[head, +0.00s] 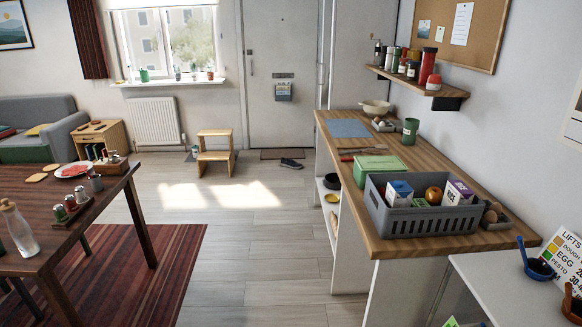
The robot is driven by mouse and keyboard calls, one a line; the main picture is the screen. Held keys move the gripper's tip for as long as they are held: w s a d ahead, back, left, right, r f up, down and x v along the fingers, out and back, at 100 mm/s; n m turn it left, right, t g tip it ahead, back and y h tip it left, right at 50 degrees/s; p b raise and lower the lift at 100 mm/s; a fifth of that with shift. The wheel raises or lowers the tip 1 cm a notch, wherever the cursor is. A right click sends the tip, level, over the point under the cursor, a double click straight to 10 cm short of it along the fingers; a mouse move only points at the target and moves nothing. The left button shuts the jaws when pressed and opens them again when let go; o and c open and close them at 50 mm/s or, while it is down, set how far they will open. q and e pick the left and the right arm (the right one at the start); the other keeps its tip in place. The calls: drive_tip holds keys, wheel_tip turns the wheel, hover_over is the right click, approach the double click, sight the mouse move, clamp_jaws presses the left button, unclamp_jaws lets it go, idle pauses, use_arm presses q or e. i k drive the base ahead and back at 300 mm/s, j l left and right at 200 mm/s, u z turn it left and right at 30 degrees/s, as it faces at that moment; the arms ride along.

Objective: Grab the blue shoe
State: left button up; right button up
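A dark, blue-grey shoe (292,163) lies on the floor near the white front door, at the right end of the brown doormat (276,154). It is small and far off in the head view, and its exact colour is hard to tell. No other shoe is clearly visible. Neither of my grippers is in view, and nothing touches the shoe.
A wooden step stool (216,152) stands left of the mat. A wooden-topped counter (400,228) with a grey crate (425,219) runs along the right. A dark wooden table (60,220) is at the left, over a red striped rug (165,262). The floor between is clear.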

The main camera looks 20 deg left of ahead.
sight(289, 162)
drive_tip(key=i+j+u, duration=0.35)
drive_tip(key=i+u, duration=0.5)
drive_tip(key=i, duration=1.4)
drive_tip(key=i+l, duration=0.1)
drive_tip(key=i, duration=3.45)
drive_tip(key=i+z, duration=0.1)
drive_tip(key=i, duration=0.5)
drive_tip(key=i+z, duration=0.1)
drive_tip(key=i, duration=0.5)
drive_tip(key=i+j+z, duration=0.1)
drive_tip(key=i, duration=0.5)
drive_tip(key=j, duration=0.05)
